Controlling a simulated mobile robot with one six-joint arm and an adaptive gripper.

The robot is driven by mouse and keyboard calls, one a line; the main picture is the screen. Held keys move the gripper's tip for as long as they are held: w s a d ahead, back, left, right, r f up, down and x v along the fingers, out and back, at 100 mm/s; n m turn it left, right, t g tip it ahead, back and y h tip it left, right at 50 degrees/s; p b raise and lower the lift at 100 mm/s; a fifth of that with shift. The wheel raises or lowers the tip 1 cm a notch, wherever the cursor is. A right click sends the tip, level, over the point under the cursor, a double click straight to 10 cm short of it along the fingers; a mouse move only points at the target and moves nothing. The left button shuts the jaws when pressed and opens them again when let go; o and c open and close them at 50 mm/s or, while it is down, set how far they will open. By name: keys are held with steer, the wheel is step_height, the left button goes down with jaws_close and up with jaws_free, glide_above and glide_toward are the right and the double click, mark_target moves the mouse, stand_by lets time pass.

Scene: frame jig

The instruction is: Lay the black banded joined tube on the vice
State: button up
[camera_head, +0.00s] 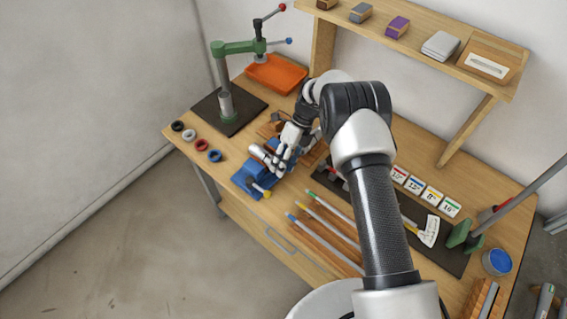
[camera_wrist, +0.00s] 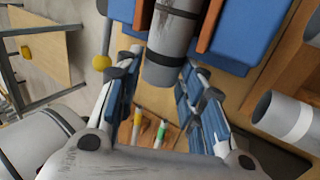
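The black banded joined tube (camera_wrist: 176,38) is grey with black bands and lies between the orange-brown pads of the blue vice (camera_wrist: 120,10). In the head view the vice (camera_head: 246,180) stands at the bench's front edge, and a grey tube end (camera_head: 262,153) shows over it. My gripper (camera_wrist: 163,65) is at the tube's near end, one finger on each side. The fingers look open, with narrow gaps beside the tube. In the head view my gripper (camera_head: 279,162) is over the vice and hides part of it and the tube.
A white-banded grey tube (camera_wrist: 290,118) lies right of the vice in the wrist view. Several colour-tipped rods (camera_head: 325,222) lie to the right on the bench. Coloured rings (camera_head: 202,145) lie left. A green press (camera_head: 235,47) and an orange tray (camera_head: 277,73) are behind.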

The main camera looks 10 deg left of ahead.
steer(key=o, duration=0.4)
steer(key=shift+c, duration=0.2)
steer(key=v, duration=1.2)
